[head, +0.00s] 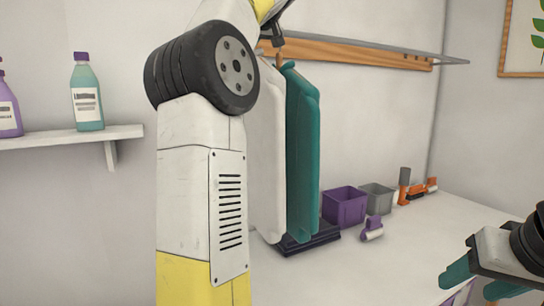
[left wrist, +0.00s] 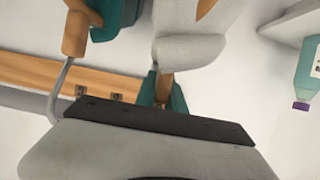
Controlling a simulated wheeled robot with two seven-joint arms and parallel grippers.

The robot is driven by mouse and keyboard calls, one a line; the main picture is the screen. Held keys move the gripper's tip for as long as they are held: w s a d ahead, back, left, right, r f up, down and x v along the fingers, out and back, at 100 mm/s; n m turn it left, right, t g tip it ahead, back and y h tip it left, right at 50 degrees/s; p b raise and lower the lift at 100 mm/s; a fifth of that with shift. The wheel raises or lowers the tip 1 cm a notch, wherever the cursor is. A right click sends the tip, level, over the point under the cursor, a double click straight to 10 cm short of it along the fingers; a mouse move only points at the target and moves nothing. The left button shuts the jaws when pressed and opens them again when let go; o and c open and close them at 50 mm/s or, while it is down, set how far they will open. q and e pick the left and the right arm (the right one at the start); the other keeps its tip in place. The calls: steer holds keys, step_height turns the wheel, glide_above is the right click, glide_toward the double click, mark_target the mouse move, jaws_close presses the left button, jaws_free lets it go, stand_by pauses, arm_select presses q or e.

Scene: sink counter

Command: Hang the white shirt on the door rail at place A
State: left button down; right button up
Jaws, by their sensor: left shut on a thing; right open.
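The white shirt (head: 268,150) hangs upright in the head view, partly hidden behind my left arm. In the left wrist view the white shirt (left wrist: 190,50) shows close up with its wooden hanger. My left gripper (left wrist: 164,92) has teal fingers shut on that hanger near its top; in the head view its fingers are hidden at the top. The door rail (head: 440,60) runs along a wooden board on the wall. I cannot tell whether the white shirt's hook touches it. No place A label is readable. My right gripper (head: 482,291) is open and empty at lower right.
A teal shirt (head: 303,150) hangs right beside the white one. Below are a dark flat object (head: 308,240), a purple bin (head: 344,206), a grey bin (head: 377,198) and a small purple item (head: 372,229). A shelf (head: 70,140) holds bottles at left. The front counter is clear.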

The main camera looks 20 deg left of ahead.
arm_select(q)
steer(key=shift+s+r, duration=0.25)
steer(key=shift+s, duration=0.05)
steer(key=shift+s+d+f, duration=0.15)
steer(key=shift+s+d, duration=0.45)
steer(key=shift+d, duration=0.3)
steer(key=shift+s+d, duration=0.1)
steer(key=shift+s+d, duration=1.6)
steer(key=shift+d, duration=0.25)
